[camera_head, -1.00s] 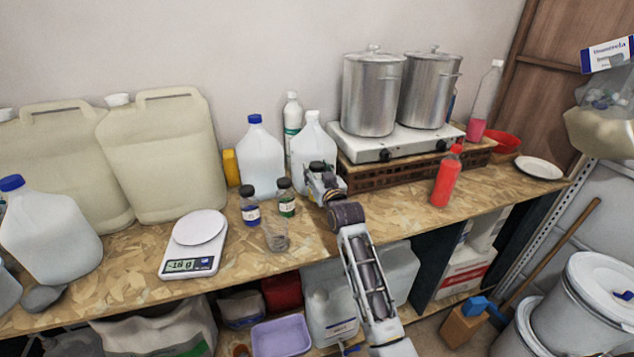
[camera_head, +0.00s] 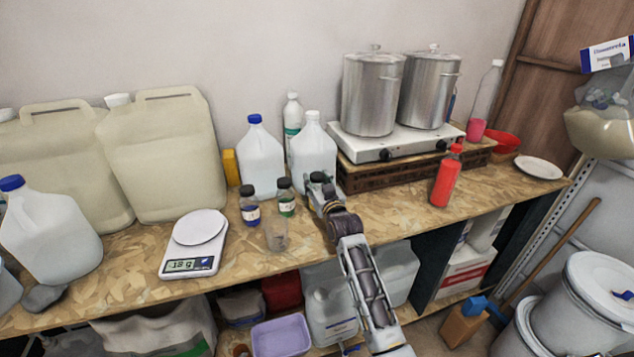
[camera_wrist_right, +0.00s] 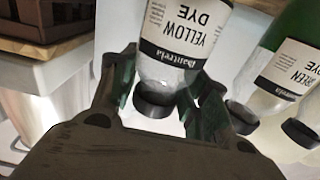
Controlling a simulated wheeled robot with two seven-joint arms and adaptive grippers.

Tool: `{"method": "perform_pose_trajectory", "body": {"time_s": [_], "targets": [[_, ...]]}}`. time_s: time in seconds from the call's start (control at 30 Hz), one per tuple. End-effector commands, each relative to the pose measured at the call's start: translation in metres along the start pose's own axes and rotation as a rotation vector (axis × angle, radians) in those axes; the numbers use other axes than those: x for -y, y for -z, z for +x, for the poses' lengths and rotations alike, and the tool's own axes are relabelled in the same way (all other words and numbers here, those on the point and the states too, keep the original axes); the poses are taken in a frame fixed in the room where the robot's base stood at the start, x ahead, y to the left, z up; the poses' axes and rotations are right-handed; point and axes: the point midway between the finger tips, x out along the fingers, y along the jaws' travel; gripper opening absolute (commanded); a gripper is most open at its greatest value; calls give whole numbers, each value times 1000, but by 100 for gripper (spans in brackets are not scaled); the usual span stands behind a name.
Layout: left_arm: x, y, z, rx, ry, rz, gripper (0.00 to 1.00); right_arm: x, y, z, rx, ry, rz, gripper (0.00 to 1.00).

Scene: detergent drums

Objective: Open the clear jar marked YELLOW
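The clear jar marked YELLOW (camera_wrist_right: 175,50) shows upside down in the right wrist view, with a white "YELLOW DYE" label and a black cap (camera_wrist_right: 155,105). My right gripper (camera_wrist_right: 160,90) has its fingers on either side of the jar near the cap; they look spread, and contact is not clear. In the head view the right gripper (camera_head: 321,192) is at the worktop, in front of a white jug, and largely hides the jar. My left gripper is not in view.
A green-labelled jar (camera_head: 286,198), a blue-labelled jar (camera_head: 250,208) and a clear beaker (camera_head: 276,236) stand close on the left. A white jug (camera_head: 313,150) is behind, a hot plate (camera_head: 395,142) with two pots at right.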

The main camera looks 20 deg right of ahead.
Motion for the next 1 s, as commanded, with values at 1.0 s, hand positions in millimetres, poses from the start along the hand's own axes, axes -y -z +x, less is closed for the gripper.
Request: {"method": "perform_pose_trajectory", "body": {"time_s": [1.0], "targets": [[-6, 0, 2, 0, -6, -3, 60, 0, 2, -24, 2, 0, 0, 68]]}}
